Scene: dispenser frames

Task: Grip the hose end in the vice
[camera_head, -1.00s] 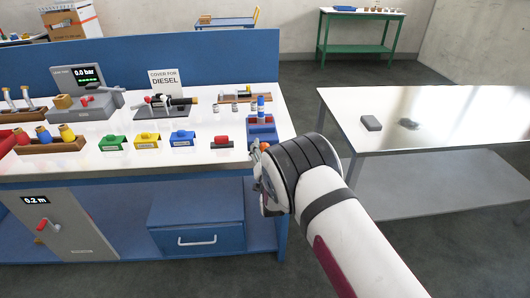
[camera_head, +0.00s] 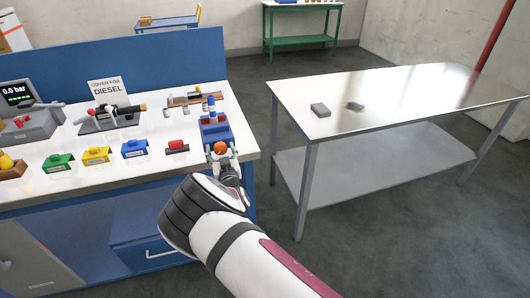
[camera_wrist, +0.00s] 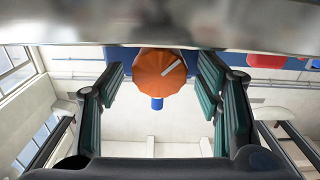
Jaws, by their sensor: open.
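The blue vice (camera_head: 216,129) stands at the right end of the white workbench. An upright grey cylinder with a blue top (camera_head: 211,105) shows at the vice; I take it for the hose end, but cannot tell how it is seated. An orange ribbed knob (camera_head: 220,148) faces me at the vice's front; in the wrist view the knob (camera_wrist: 160,74) has a white mark and a blue part below it. My gripper (camera_head: 223,157) is open at the knob. In the wrist view its fingers (camera_wrist: 163,88) stand on either side of the knob, with gaps visible.
Left of the vice are a red piece on a dark block (camera_head: 177,145) and blue, yellow and green clips (camera_head: 134,149). A fitting on a dark plate (camera_head: 112,118) and a wooden rack (camera_head: 190,98) stand behind. A metal table (camera_head: 390,100) stands right, across a floor gap.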

